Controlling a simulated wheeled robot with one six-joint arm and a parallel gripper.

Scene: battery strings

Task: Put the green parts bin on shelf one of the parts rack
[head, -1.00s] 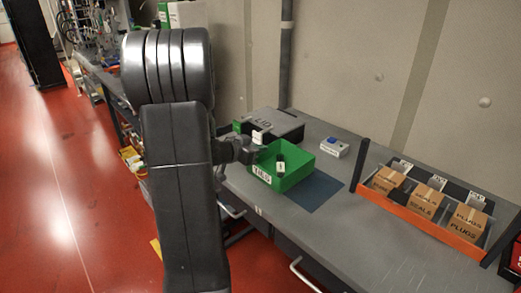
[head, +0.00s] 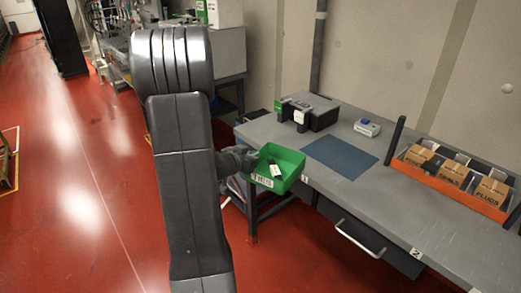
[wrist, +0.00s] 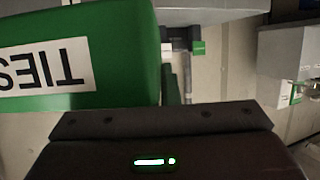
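The green parts bin (head: 288,182) has a white label on its front and a small dark item with a white tag inside. It is held in the air by the left end of the workbench. In the wrist view the bin (wrist: 120,50) fills the upper left, its "TIES" label upside down. My gripper (head: 249,161) is shut on the bin's left side; its fingertips are mostly hidden by the bin and my arm. I cannot make out a parts rack with numbered shelves in these views.
The grey workbench (head: 345,205) carries a bare blue mat (head: 340,157), a black case (head: 318,112), a small grey-blue device (head: 367,127) and an orange tray (head: 460,197) with several cardboard boxes. Red floor (head: 90,200) is open at the left.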

